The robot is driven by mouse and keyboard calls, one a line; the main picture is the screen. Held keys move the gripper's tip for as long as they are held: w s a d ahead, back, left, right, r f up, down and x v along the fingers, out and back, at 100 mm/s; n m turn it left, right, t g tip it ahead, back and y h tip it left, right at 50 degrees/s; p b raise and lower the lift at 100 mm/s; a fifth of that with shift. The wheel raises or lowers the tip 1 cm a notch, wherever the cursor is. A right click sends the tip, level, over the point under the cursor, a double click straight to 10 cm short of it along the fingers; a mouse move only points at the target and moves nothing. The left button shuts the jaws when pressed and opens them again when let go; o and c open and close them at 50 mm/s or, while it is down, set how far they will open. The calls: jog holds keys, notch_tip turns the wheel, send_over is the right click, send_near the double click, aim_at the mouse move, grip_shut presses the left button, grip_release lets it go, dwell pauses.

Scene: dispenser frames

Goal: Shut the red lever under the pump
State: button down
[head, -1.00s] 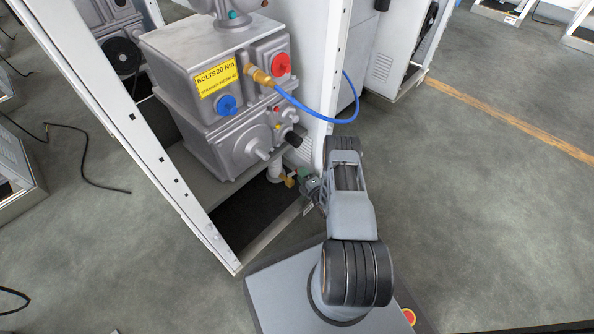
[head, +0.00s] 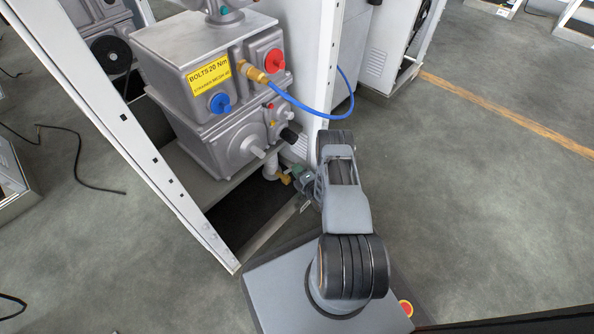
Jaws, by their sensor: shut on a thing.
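The grey pump (head: 205,70) stands on a shelf inside a white frame. Under it, a pale pipe (head: 270,165) leads down to a brass valve fitting (head: 284,178). My gripper (head: 297,177) is at this fitting, on its right side, low beside the frame's post. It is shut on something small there. The red lever itself does not show clearly; my gripper and wrist cover that spot, so the lever's angle cannot be told.
The frame's white post (head: 322,75) rises just behind my arm. A blue hose (head: 315,111) loops out from the pump above my arm. The frame's left upright (head: 130,130) slants across the left. Open floor (head: 480,210) lies to the right.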

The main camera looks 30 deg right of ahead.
jog(key=shift+d, duration=0.1)
jog(key=shift+w+n+y, duration=0.3)
jog(key=shift+n+y, duration=0.4)
jog(key=shift+y, duration=0.3)
jog(key=c, duration=1.4)
grip_release()
jog(key=shift+d, duration=0.1)
jog(key=shift+o, duration=1.2)
jog(key=shift+s, duration=0.1)
